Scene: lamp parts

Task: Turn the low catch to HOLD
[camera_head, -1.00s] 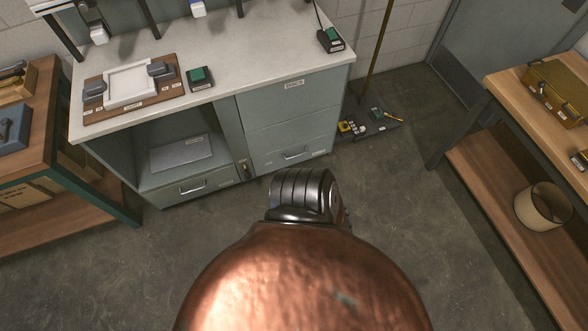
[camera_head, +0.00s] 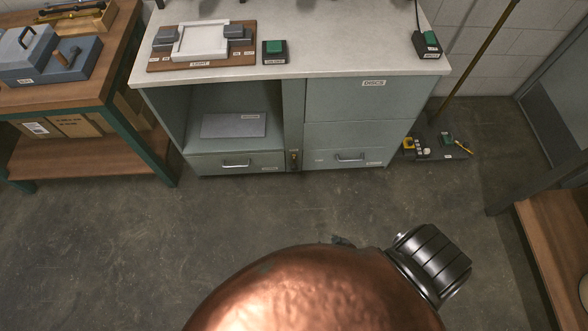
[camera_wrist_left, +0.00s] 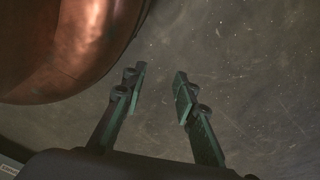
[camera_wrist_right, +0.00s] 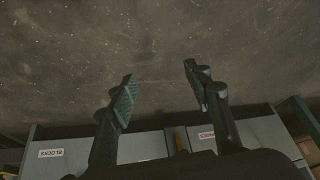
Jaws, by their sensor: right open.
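The low catch (camera_head: 294,157) is a small brass-coloured piece low on the post between the cabinet's lower drawers. Its setting and lettering are too small to read. In the right wrist view a brownish upright piece (camera_wrist_right: 178,140), which looks like the catch, shows beyond my right gripper (camera_wrist_right: 158,92). That gripper is open and empty, its fingers apart over floor and cabinet front. In the head view only a small dark bit shows above the copper surface, perhaps that gripper. My left gripper (camera_wrist_left: 160,85) is open and empty above bare floor.
The grey-green cabinet (camera_head: 345,98) has an open bay at left and drawers (camera_head: 236,163). A wooden bench (camera_head: 60,95) stands left, another (camera_head: 555,235) right. Floor before the cabinet is clear.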

